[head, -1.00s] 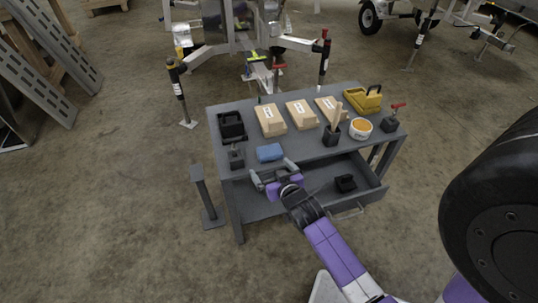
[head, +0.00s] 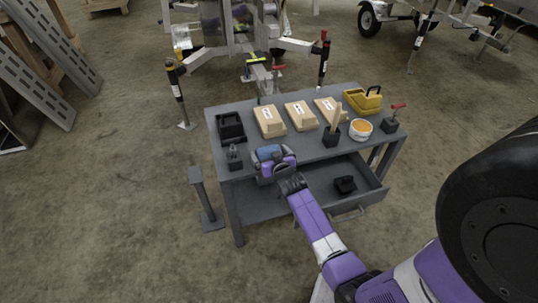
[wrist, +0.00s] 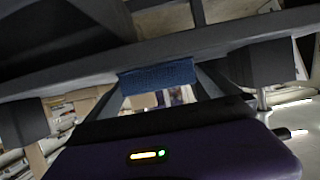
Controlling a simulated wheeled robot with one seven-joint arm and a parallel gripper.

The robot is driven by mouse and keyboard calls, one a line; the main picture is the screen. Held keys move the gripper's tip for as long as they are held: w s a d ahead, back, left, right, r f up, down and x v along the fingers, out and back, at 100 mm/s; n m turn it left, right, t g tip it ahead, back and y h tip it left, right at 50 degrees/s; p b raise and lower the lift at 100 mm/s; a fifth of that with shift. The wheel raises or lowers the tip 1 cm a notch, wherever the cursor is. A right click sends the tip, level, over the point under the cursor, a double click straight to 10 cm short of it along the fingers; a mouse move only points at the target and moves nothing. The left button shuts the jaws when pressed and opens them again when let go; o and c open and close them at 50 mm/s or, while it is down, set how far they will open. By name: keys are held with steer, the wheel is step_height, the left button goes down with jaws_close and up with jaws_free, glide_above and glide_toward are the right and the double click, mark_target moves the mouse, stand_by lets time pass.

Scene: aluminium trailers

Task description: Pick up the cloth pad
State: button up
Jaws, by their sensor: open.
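The blue cloth pad (head: 269,152) lies at the front edge of the grey workbench top, left of the middle. My gripper (head: 273,158) is at that edge with its fingers open, one on each side of the pad. In the wrist view the pad (wrist: 157,77) shows as a blue strip straight ahead, between the two grey fingers. Whether the fingers touch the pad cannot be told. The gripper hides part of the pad's near side.
The bench (head: 206,160) also holds a black tray (head: 230,126), several tan boxes (head: 269,121), a white tub (head: 360,130) and a yellow carrier (head: 362,100).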

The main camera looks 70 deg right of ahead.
steer(key=shift+c, duration=0.2)
steer(key=c, duration=1.1)
steer(key=shift+c, duration=0.2)
steer(key=shift+r, duration=0.1)
